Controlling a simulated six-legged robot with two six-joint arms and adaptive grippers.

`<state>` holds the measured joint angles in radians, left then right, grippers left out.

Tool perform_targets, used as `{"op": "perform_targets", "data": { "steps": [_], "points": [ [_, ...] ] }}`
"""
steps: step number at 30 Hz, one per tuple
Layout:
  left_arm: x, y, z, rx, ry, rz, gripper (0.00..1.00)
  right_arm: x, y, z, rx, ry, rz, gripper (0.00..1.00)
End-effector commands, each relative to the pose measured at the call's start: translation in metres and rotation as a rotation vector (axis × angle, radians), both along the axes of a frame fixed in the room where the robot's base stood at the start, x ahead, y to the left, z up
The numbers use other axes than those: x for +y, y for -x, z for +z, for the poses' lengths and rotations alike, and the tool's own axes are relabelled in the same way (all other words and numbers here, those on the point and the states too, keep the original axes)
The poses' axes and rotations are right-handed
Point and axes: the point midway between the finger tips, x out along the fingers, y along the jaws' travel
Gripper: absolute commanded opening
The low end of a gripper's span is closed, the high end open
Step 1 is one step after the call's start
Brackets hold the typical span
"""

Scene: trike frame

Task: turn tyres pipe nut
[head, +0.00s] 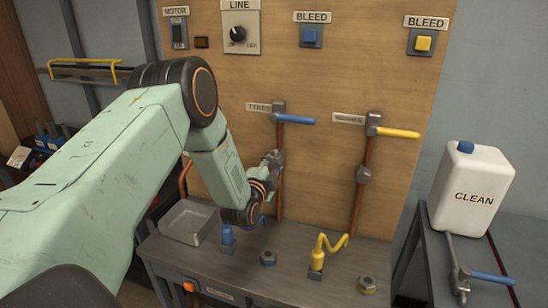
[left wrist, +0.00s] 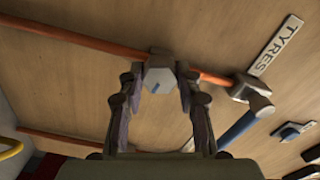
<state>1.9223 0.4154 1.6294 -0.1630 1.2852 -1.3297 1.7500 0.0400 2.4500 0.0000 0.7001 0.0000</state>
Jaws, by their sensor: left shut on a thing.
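My left gripper (head: 272,163) reaches to the copper pipe under the TYRES label (head: 258,107). In the left wrist view its fingers (left wrist: 160,88) are shut around the grey hex nut (left wrist: 158,73) on the tyres pipe (left wrist: 95,43). The tyres valve (head: 296,119) has a blue handle pointing right. My right gripper is not in view.
To the right is another pipe (head: 357,205) with its own nut (head: 364,174) and yellow-handled valve (head: 398,132). A white CLEAN jug (head: 474,190) stands right.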

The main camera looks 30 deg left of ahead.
Motion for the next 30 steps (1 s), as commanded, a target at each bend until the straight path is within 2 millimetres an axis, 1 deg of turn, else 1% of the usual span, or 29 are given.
{"op": "perform_targets", "data": {
  "steps": [1,3,13,21,30],
  "points": [
    [0.002,0.000,0.002,0.010,-0.037,0.005,0.03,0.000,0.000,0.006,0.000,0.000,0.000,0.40],
    [0.002,0.000,0.002,0.022,-0.089,0.005,0.03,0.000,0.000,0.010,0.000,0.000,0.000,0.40],
    [0.002,0.000,0.003,0.063,-0.274,0.006,0.03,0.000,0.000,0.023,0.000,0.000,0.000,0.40],
    [0.002,0.000,0.002,0.076,-0.335,0.006,0.03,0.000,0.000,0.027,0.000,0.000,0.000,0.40],
    [0.003,-0.001,0.003,0.076,-0.344,0.008,0.03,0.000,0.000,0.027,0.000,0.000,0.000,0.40]
  ]
}}
